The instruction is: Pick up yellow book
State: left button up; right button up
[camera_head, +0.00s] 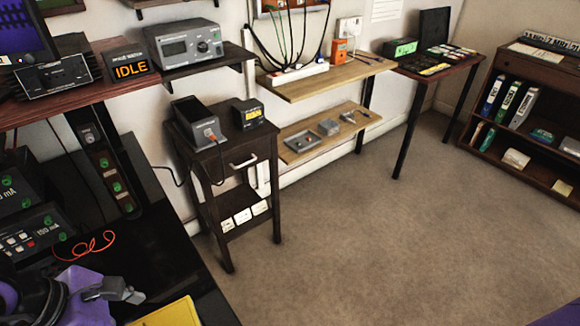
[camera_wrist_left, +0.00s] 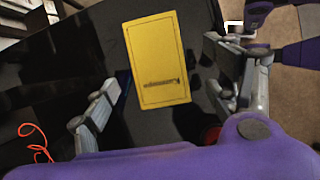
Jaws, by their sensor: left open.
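The yellow book (camera_wrist_left: 157,75) lies flat on a black surface (camera_wrist_left: 75,110) in the left wrist view, with a small dark line of print on its cover. In the head view only a corner of the book (camera_head: 172,314) shows at the bottom edge. My left gripper (camera_wrist_left: 160,92) is open, its grey fingers to the left and right of the book in the picture. No contact with the book is visible. The left gripper also shows at the lower left of the head view (camera_head: 122,291).
A red-orange wire (camera_head: 93,246) lies on the black surface left of the book. Dark boxes with green knobs (camera_head: 40,232) stand at the left. A small dark side table (camera_head: 222,160) stands beyond the black surface. The carpet (camera_head: 370,240) to the right is clear.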

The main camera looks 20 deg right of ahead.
aim_at(182, 312)
pick_arm(q)
jog(key=x, duration=0.4)
jog(key=shift+w+d, duration=0.1)
jog(key=shift+w, duration=0.05)
jog(key=c, duration=1.3)
jog(key=shift+c, duration=0.2)
jog(key=shift+r, duration=0.2)
